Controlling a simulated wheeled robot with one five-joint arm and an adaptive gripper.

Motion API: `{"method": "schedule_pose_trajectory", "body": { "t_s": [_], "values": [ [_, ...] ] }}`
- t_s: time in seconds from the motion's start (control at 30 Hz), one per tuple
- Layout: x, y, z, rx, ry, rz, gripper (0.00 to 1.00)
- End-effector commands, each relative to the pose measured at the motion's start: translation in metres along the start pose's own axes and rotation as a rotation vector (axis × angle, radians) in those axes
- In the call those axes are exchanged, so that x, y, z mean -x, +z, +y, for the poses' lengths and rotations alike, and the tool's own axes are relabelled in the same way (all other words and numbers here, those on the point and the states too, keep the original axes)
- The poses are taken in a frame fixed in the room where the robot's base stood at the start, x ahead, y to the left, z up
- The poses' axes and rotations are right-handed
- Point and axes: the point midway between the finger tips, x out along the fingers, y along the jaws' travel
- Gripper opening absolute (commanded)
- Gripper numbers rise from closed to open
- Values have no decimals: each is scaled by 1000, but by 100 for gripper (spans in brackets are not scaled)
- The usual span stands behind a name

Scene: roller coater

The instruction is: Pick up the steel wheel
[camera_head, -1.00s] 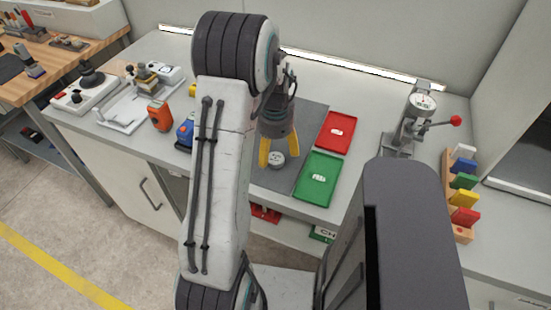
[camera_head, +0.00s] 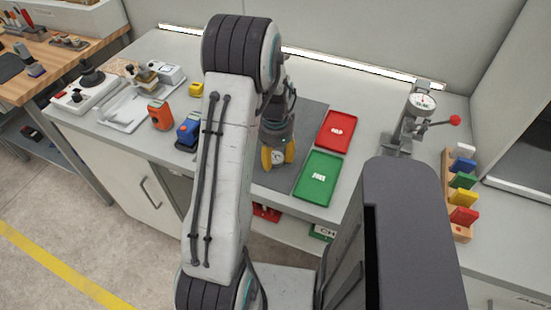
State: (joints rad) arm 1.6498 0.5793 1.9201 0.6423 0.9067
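The steel wheel (camera_head: 278,158) is a small, round, light grey disc on the dark grey mat (camera_head: 312,116). My gripper (camera_head: 278,162) points down over it, with one yellow finger on each side of the wheel. The fingers are spread apart and straddle it, low near the mat. Whether either finger touches the wheel is too small to tell. The gripper's body hides the mat behind the wheel.
A red tray (camera_head: 336,131) and a green tray (camera_head: 318,178) lie right of my gripper. A blue device (camera_head: 188,131) and an orange device (camera_head: 160,115) stand left. A dial gauge press (camera_head: 412,118) and a rack of coloured blocks (camera_head: 460,195) are farther right.

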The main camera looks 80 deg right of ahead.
Motion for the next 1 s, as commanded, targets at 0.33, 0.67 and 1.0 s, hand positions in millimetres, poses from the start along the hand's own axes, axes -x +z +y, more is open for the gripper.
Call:
{"method": "schedule_pose_trajectory", "body": {
  "t_s": [0.33, 0.67, 1.0],
  "values": [
    [0, 0, 0, 0, 0, 0, 13],
    [1, 0, 0, 0, -1, 0, 10],
    [34, -1, -1, 0, -6, 4, 10]
  ]
}}
